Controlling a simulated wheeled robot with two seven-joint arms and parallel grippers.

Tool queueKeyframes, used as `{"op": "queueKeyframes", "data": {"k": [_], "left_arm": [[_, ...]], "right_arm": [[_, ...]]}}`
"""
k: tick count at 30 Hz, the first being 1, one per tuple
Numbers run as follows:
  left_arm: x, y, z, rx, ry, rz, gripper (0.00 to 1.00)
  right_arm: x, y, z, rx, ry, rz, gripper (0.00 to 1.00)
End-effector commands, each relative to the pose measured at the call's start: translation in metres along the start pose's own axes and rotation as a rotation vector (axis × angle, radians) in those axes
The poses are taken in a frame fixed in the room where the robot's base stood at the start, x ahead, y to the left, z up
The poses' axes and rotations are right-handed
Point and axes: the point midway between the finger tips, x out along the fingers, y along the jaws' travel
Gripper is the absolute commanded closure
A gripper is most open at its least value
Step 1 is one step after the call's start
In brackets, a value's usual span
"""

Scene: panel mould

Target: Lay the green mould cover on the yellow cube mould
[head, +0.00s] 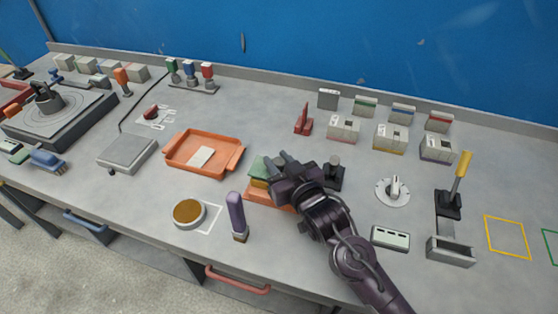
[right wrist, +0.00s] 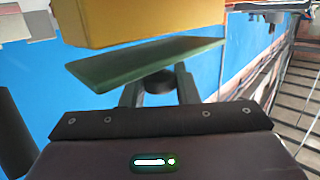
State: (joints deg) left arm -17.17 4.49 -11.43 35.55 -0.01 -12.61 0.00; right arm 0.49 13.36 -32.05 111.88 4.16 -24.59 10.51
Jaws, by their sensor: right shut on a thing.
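My right gripper (head: 284,166) is shut on the dark knob of the green mould cover (head: 258,167). In the right wrist view the cover (right wrist: 140,62) is a flat green plate, with the knob between the fingers (right wrist: 158,86). The yellow cube mould (head: 259,183) stands on an orange base (head: 264,197), partly hidden by my gripper. In the right wrist view the yellow mould (right wrist: 140,22) lies close to the cover, with a narrow gap between them. The cover looks tilted relative to the mould's edge there. My left gripper is not in view.
An orange tray (head: 180,157) with a pale piece in it lies left of the mould. A purple-handled tool (head: 237,216) and a round brown-topped dish (head: 188,212) stand in front. A black fixture (head: 333,175) stands close right of my gripper.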

Motion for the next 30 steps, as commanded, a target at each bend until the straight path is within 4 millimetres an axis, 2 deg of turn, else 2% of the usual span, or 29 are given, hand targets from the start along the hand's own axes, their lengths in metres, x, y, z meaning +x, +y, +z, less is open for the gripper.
{"op": "queueKeyframes", "data": {"k": [11, 12, 17, 26, 30], "left_arm": [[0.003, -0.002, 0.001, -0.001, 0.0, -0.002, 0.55], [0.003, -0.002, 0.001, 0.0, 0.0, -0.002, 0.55], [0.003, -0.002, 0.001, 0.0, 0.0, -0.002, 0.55], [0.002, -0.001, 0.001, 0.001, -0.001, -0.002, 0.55], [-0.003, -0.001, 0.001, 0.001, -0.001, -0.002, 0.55]], "right_arm": [[0.001, 0.0, 0.009, 0.001, 0.0, 0.0, 0.95], [0.001, 0.0, 0.01, 0.0, -0.001, 0.0, 0.71], [0.001, 0.0, 0.009, 0.001, -0.001, 0.0, 0.51], [0.001, 0.0, 0.008, 0.0, 0.0, 0.0, 0.51], [-0.001, 0.0, -0.007, 0.0, 0.002, 0.0, 0.51]]}}
